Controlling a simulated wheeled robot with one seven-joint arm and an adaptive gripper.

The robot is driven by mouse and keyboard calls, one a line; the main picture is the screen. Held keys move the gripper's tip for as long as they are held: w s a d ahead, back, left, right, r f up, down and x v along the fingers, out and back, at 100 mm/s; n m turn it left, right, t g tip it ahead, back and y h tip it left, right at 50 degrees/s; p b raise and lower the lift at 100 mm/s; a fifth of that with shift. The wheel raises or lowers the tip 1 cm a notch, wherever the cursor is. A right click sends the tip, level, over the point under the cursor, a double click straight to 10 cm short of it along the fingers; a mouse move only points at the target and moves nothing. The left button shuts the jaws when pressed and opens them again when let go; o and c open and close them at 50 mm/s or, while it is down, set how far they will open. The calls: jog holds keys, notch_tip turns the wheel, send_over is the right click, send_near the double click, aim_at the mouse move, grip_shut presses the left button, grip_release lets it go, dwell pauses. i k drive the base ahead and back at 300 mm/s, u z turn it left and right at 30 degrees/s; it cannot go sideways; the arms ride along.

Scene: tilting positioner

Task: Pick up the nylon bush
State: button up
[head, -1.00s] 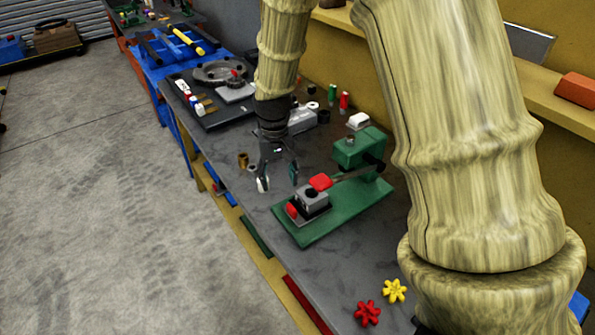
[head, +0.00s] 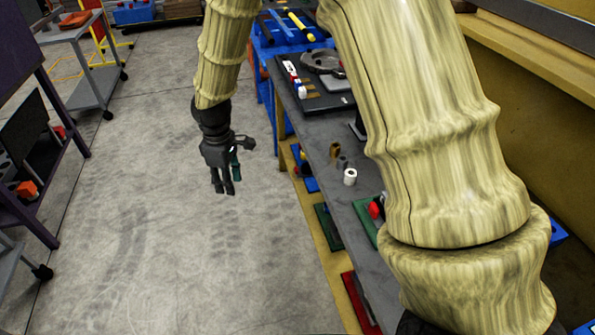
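A small white bush (head: 350,177) with a dark hole, which looks like the nylon one, stands upright near the workbench's left edge. Behind it stand a dark grey bush (head: 343,162) and a brown, bronze-looking bush (head: 335,151). My gripper (head: 236,168) hangs over the concrete floor, left of the bench and well apart from the bushes.
The workbench (head: 318,150) runs along the right, with a black board (head: 325,100) farther back. My arm hides much of the bench, including most of the green fixture. The floor (head: 150,220) left of the bench is clear; grey carts stand at far left.

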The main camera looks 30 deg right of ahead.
aim_at(351, 174)
jog(key=u, duration=0.45)
jog(key=i, duration=2)
jog(key=z, duration=2.95)
